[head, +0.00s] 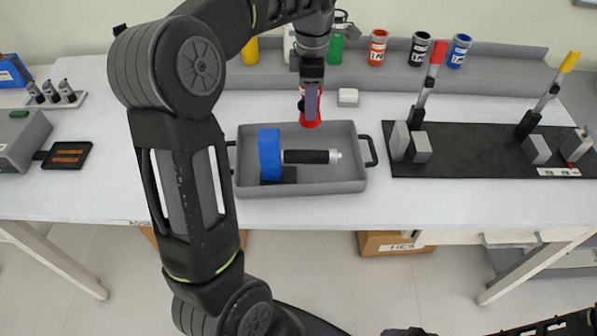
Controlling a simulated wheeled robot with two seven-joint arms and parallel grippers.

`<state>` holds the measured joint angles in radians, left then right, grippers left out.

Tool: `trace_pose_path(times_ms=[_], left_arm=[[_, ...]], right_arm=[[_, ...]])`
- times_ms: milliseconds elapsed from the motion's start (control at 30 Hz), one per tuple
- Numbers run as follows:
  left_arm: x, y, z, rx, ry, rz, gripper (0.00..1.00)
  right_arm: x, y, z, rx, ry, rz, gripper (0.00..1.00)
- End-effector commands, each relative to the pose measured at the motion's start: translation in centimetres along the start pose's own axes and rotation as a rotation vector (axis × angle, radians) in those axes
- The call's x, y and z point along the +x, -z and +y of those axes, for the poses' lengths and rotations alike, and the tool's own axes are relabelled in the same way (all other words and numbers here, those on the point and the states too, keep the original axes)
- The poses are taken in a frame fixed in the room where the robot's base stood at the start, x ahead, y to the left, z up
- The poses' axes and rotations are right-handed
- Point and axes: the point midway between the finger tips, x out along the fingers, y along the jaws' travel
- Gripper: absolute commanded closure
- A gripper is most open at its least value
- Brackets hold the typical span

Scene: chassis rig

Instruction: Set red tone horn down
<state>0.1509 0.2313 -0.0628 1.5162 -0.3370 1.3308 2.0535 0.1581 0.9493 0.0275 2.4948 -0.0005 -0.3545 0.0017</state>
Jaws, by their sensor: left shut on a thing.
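The red tone horn (311,110) is upright just behind the back rim of the grey tray. My left gripper (311,88) points down over it and is shut on its upper part. The fingers hide much of the horn's top. The horn's wide lower end looks close to the table, but I cannot tell whether it touches. My right gripper does not show clearly; only dark arm parts are at the bottom right.
The grey tray (345,184) holds a blue-headed tool (269,155) with a black handle. A small white block (348,97) stands right of the horn. Several labelled cans line the back shelf. A black mat (470,150) with clamps lies at right.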

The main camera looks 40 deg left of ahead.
Motion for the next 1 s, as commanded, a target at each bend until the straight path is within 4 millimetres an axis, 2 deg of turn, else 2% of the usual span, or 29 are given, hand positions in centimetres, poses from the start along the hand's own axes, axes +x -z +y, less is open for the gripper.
trace_pose_path(times_ms=[33, 167, 400, 467, 700, 800, 1000], left_arm=[[0.0, 0.1, 0.0, 0.014, -0.003, -0.001, 1.00], [-0.8, 0.1, -0.1, 0.027, 0.000, 0.001, 1.00], [-0.6, 0.1, -0.1, 0.026, 0.001, 0.001, 1.00], [0.0, 0.1, -0.1, 0.026, 0.002, 0.002, 1.00], [4.0, 0.1, -0.2, 0.025, 0.005, 0.002, 1.00], [5.2, 0.1, -0.1, 0.024, 0.002, 0.001, 1.00], [5.5, 0.1, -0.1, 0.025, -0.001, 0.000, 1.00]], right_arm=[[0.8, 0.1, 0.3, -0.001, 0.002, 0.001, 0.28], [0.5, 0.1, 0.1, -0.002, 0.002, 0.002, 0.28], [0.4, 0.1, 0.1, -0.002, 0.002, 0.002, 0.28], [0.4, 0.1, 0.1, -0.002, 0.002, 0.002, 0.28], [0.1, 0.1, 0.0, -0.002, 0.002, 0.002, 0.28], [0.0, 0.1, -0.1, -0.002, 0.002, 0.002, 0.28], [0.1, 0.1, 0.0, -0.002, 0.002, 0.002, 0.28]])
